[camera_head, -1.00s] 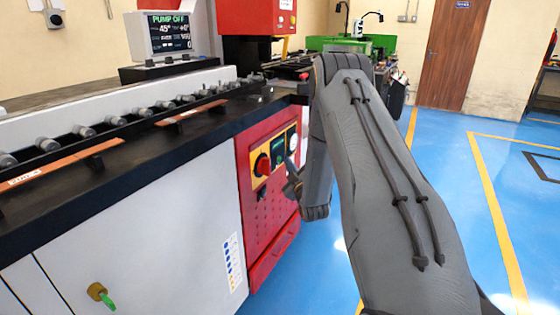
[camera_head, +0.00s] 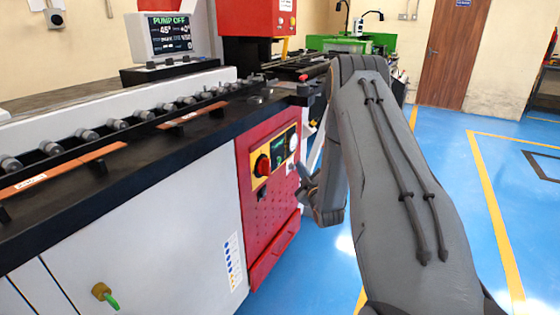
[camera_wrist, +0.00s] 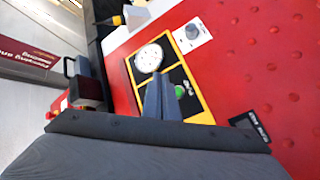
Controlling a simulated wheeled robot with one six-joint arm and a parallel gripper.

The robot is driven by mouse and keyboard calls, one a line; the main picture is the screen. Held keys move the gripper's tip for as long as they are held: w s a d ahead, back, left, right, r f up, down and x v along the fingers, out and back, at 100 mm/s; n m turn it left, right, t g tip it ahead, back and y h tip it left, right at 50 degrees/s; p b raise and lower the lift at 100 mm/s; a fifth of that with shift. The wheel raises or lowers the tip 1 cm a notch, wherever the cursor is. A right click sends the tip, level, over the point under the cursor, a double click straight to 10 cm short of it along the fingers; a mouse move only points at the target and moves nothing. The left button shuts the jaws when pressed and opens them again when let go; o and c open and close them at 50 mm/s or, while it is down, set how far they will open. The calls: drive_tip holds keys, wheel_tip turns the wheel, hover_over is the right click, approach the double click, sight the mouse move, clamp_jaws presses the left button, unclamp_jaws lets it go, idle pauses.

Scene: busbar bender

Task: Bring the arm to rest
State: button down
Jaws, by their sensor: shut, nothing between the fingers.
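My arm reaches forward on the right side of the head view and bends down at its far end. My gripper (camera_head: 305,187) points left towards the red front of the bending machine, with a gap to it. In the wrist view its fingers (camera_wrist: 160,97) are together and empty, in front of the control panel. The yellow-edged control panel (camera_head: 258,184) has a red button (camera_head: 262,165) and a white round part (camera_head: 293,143). The white round part (camera_wrist: 149,58) and a green button (camera_wrist: 180,89) also show in the wrist view, the green one partly hidden by the fingers.
The machine's black bed (camera_head: 130,150) with rollers and copper bars runs along the left. A screen (camera_head: 168,34) reading "PUMP OFF" stands behind it. A green machine (camera_head: 335,44) is at the back. Blue floor (camera_head: 450,190) is open on the right.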

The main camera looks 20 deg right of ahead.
drive_tip(key=shift+r, duration=0.1)
idle(0.7)
drive_tip(key=s+a+r+m+g+y+p, duration=0.1)
drive_tip(key=s+a+r+m+g+p, duration=0.1)
drive_tip(key=s+a+r+g, duration=0.3)
drive_tip(key=s+a+r+m+g+p, duration=0.2)
drive_tip(key=s+a+g+p, duration=0.1)
drive_tip(key=a, duration=0.3)
drive_tip(key=s+a+r+m+g+p, duration=0.1)
drive_tip(key=s+a+r+g, duration=0.2)
drive_tip(key=s, duration=0.8)
drive_tip(key=s+a+r+m+g+y+p, duration=0.1)
drive_tip(key=s+a, duration=0.5)
drive_tip(key=s, duration=0.6)
drive_tip(key=s+a+r+m+g+p, duration=0.2)
drive_tip(key=s+a+r+g, duration=0.2)
drive_tip(key=s, duration=0.8)
drive_tip(key=r+g, duration=0.1)
drive_tip(key=g, duration=0.1)
drive_tip(key=shift+a+r+g+y+p, duration=0.25)
drive_tip(key=shift+r+g+y+p, duration=0.05)
drive_tip(key=shift+r, duration=0.05)
